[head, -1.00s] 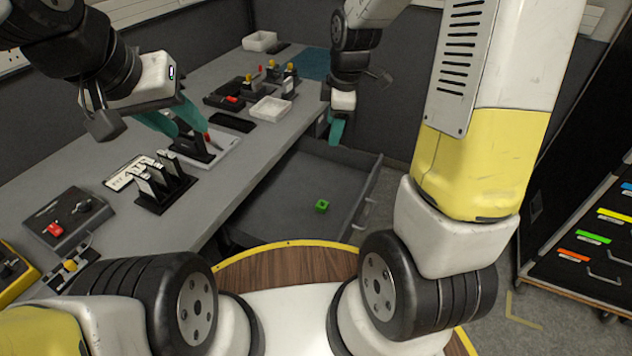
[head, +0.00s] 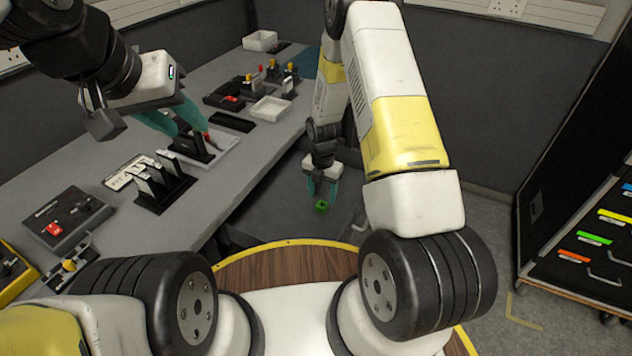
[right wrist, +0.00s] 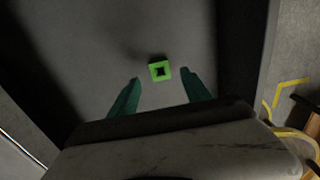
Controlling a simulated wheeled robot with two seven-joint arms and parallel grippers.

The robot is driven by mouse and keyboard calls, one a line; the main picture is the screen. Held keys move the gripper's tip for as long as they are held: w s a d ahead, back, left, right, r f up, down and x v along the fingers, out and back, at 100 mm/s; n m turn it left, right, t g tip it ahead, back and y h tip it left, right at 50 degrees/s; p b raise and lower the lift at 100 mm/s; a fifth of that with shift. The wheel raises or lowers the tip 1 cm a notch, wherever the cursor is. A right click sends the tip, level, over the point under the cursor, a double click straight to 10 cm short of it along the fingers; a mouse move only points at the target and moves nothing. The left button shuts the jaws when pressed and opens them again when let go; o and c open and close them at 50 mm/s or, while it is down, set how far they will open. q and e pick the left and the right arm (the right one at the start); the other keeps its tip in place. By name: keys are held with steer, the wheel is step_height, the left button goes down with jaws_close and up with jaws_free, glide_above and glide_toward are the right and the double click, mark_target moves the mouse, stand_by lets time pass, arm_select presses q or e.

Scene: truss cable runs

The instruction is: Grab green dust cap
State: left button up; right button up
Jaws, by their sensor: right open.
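The green dust cap (head: 321,206) is a small square green piece with a dark hole. It lies on the grey floor of an open drawer (head: 275,215). In the right wrist view the cap (right wrist: 160,71) sits just beyond the fingertips, roughly midway between them. My right gripper (head: 321,192) points down over the drawer, its teal fingers apart and empty, close above the cap. It also shows in the right wrist view (right wrist: 161,76). My left gripper (head: 190,125) is over the bench by a dark upright holder with a red-tipped item; its grip is unclear.
The grey bench (head: 225,180) runs along the left, with a card rack (head: 160,190), a switch box (head: 70,220) and a white tray (head: 270,108). A dark cabinet (head: 580,200) with coloured labels stands at the right. The drawer floor around the cap is clear.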

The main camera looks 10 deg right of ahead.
mark_target(322, 206)
step_height(322, 206, down, 4)
steer(key=shift+f, duration=0.25)
steer(key=shift+c, duration=0.5)
jaws_close()
steer(key=shift+r, duration=0.1)
